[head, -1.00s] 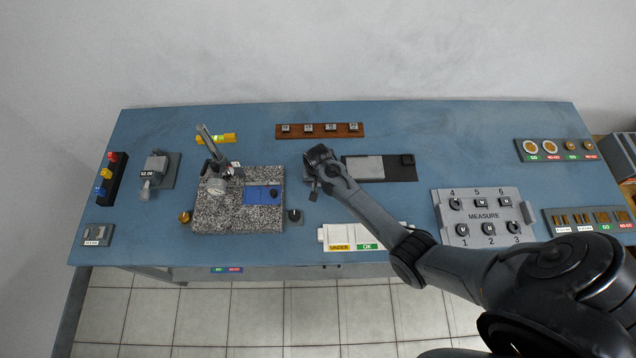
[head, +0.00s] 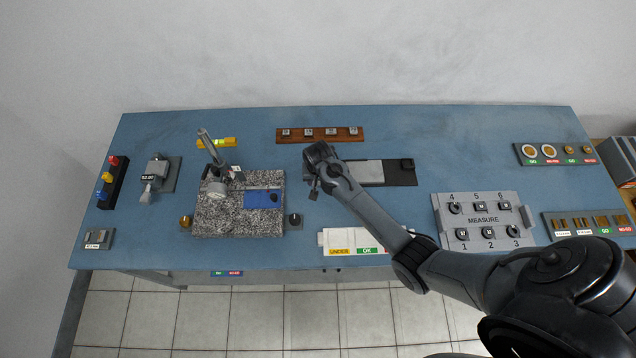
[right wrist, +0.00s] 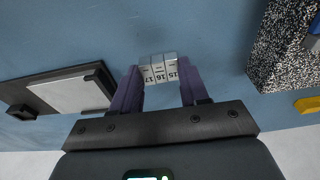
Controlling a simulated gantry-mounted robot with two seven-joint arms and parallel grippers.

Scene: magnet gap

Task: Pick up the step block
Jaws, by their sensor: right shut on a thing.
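The step block (right wrist: 159,68) is a small silver block with steps marked 17, 16 and 15. In the right wrist view it sits between the two purple fingers of my right gripper (right wrist: 158,80), which is shut on it. Blue table surface shows around the block; I cannot tell whether it still touches the table. In the head view my right gripper (head: 314,188) is over the middle of the table, and the block is not clearly seen there. My left gripper is not in view.
A granite plate (head: 225,222) with a dial gauge stand (head: 213,150) lies to the left. A dark tray with a pale plate (head: 368,173) lies just right of the gripper. A wooden rack (head: 320,135) is behind. The MEASURE board (head: 484,220) is at right.

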